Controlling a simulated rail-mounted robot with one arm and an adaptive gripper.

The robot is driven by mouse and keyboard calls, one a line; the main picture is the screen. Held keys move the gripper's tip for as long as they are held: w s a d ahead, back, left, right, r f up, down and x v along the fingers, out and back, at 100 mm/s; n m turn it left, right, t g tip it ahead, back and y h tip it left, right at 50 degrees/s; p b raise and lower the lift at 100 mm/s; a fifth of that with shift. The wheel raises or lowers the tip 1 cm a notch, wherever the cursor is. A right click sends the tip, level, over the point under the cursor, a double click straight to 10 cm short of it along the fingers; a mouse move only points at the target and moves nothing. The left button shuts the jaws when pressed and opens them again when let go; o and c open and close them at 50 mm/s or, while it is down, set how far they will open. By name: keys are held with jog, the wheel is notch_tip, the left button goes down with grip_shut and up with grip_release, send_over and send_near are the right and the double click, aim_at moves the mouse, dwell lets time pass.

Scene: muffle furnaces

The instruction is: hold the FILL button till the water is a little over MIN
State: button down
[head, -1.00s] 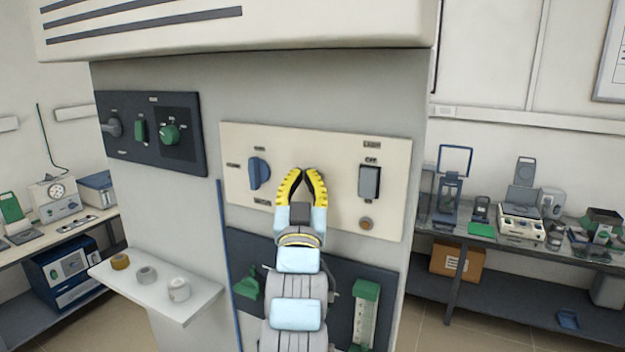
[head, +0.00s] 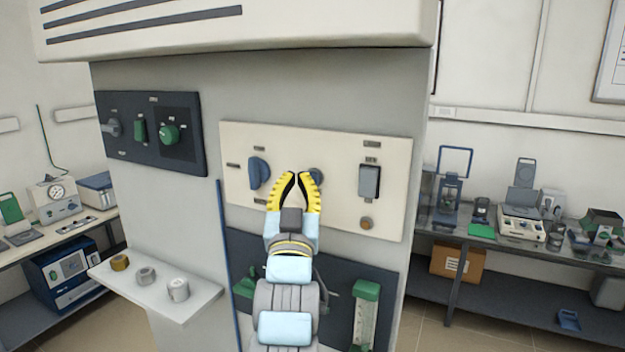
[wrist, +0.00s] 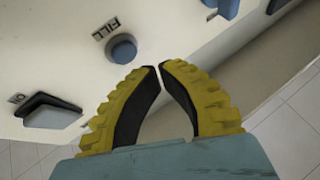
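The FILL button (wrist: 122,48) is a round blue-grey button on a cream panel, with its label upside down beside it in the wrist view. In the head view the FILL button (head: 317,175) shows just right of my fingertips. My gripper (head: 297,174) has its yellow-and-black fingertips brought together and holds nothing. In the wrist view my gripper (wrist: 158,67) is beside the button, apart from it. A gauge (head: 364,318) with a green top and a pale scale strip is on the dark lower panel; its water level and MIN mark are too small to read.
The cream panel (head: 335,215) also bears a blue knob (head: 259,172), a grey rocker switch (head: 369,181) and a brown round button (head: 366,223). A green valve handle (head: 245,287) is at lower left.

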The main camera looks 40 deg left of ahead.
jog(key=shift+s+d, duration=0.25)
jog(key=shift+s, duration=0.75)
jog(key=shift+s+d, duration=0.25)
jog(key=shift+s, duration=0.75)
